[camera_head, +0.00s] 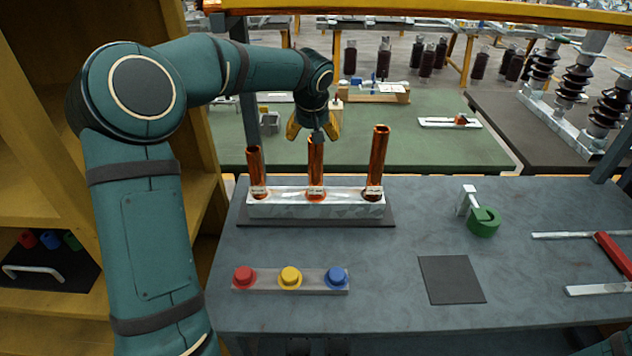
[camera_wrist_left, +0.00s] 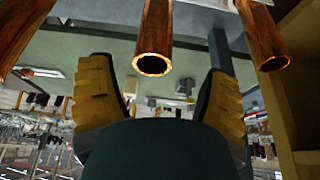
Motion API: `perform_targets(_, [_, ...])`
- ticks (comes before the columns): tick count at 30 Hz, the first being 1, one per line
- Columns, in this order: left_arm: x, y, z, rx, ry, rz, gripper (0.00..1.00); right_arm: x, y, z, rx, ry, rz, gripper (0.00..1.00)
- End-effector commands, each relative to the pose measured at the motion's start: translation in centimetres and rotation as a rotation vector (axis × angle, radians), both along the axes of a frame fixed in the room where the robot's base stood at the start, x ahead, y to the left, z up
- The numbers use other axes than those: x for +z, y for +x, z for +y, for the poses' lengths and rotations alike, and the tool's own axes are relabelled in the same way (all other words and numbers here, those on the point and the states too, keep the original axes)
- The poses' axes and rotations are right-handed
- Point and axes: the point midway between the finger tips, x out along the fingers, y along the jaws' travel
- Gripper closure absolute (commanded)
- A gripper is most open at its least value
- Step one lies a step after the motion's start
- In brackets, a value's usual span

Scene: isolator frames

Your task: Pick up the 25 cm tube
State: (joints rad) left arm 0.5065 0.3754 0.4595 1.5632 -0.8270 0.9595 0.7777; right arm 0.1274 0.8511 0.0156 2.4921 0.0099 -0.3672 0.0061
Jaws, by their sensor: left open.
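Three upright copper tubes stand in a row in a metal holder (camera_head: 340,208): a left tube (camera_head: 255,167), a middle tube (camera_head: 316,165) and a right tube (camera_head: 376,160). The right one rises highest; I cannot read which is 25 cm. My left gripper (camera_head: 314,130) is open and empty at the top of the middle tube, its yellow fingers to either side. In the left wrist view the middle tube's open end (camera_wrist_left: 153,65) shows between the spread fingers of my gripper (camera_wrist_left: 160,100), with no visible contact. My right gripper is out of view.
A strip with red, yellow and blue buttons (camera_head: 290,280) lies in front of the holder. A dark square pad (camera_head: 451,279), a green ring-shaped object (camera_head: 484,222) and a red-handled tool (camera_head: 612,254) are to the right. A yellow shelf (camera_head: 205,140) stands close on the left.

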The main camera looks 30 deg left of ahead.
Motion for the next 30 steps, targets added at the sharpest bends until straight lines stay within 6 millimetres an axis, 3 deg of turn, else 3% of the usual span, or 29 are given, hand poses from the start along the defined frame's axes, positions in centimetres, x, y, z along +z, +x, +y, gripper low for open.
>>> perform_targets(5, [-1.0,0.3,0.0,0.000,0.000,0.000,0.22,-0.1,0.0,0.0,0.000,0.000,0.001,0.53])
perform_targets(15, [-5.2,1.6,0.1,0.000,-0.001,0.000,0.22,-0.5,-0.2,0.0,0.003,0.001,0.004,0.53])
perform_targets(24, [-5.4,1.8,0.2,0.000,0.000,-0.001,0.22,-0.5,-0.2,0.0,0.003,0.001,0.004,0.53])
perform_targets(26, [-5.4,1.8,0.2,0.000,0.000,-0.001,0.39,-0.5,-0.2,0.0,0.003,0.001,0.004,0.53])
perform_targets(30, [-5.4,1.8,0.2,0.000,0.000,-0.001,0.88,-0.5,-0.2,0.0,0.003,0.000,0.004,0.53])
